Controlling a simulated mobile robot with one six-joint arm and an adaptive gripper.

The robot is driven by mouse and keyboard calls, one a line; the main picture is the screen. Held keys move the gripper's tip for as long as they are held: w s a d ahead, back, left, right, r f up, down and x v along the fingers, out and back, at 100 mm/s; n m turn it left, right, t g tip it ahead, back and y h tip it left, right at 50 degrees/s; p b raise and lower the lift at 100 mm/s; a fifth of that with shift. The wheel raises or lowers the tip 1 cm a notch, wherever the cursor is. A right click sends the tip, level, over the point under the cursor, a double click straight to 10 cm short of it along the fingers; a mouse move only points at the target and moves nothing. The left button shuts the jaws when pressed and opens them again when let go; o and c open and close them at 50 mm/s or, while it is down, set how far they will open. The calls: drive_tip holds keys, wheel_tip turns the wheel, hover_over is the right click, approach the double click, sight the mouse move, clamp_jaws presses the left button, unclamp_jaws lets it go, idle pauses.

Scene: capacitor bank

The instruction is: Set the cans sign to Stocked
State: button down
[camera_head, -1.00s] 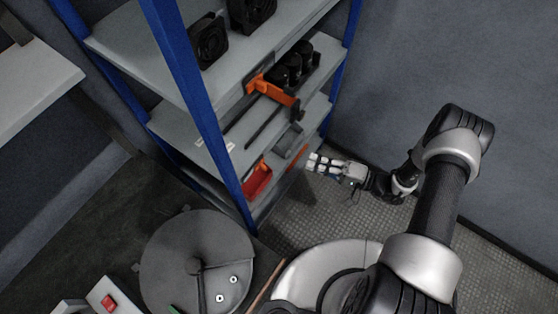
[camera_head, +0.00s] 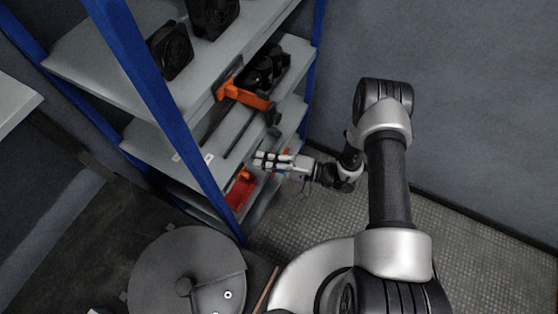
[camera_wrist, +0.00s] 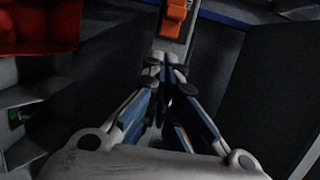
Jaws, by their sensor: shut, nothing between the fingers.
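My gripper (camera_head: 258,160) is shut and empty beside the front of the blue-posted shelf rack, near its lower shelves. In the wrist view its closed fingers (camera_wrist: 167,72) point at a narrow grey plate (camera_wrist: 172,45) with an orange piece (camera_wrist: 175,12) on it. The fingertips overlap the near end of the plate; I cannot tell whether they touch it. I cannot tell whether this plate is the cans sign, and no lettering is readable. Several black can-like cylinders (camera_head: 265,66) stand on a middle shelf in the head view.
An orange clamp-like tool (camera_head: 245,95) lies at the shelf edge by the cylinders. A red bin (camera_head: 240,190) sits on a lower shelf and shows in the wrist view (camera_wrist: 40,25). Black fans (camera_head: 170,50) stand higher up. A blue post (camera_head: 160,95) is left of my gripper.

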drive_tip(key=shift+s+a, duration=0.2)
drive_tip(key=shift+s, duration=0.5)
drive_tip(key=shift+s+a, duration=0.2)
drive_tip(key=shift+s, duration=0.45)
drive_tip(key=s, duration=0.1)
drive_tip(key=s+a, duration=0.1)
drive_tip(key=s, duration=0.1)
drive_tip(key=s+a+p, duration=0.1)
drive_tip(key=s, duration=0.1)
drive_tip(key=shift+w+d, duration=0.1)
drive_tip(key=shift+w, duration=0.3)
approach(239, 178)
drive_tip(key=d, duration=0.1)
drive_tip(key=w+d, duration=0.1)
drive_tip(key=d, duration=0.1)
drive_tip(key=w+d, duration=0.1)
drive_tip(key=d, duration=0.1)
drive_tip(key=shift+w+d+f, duration=0.1)
drive_tip(key=shift+w+d, duration=0.05)
drive_tip(key=shift+w, duration=0.1)
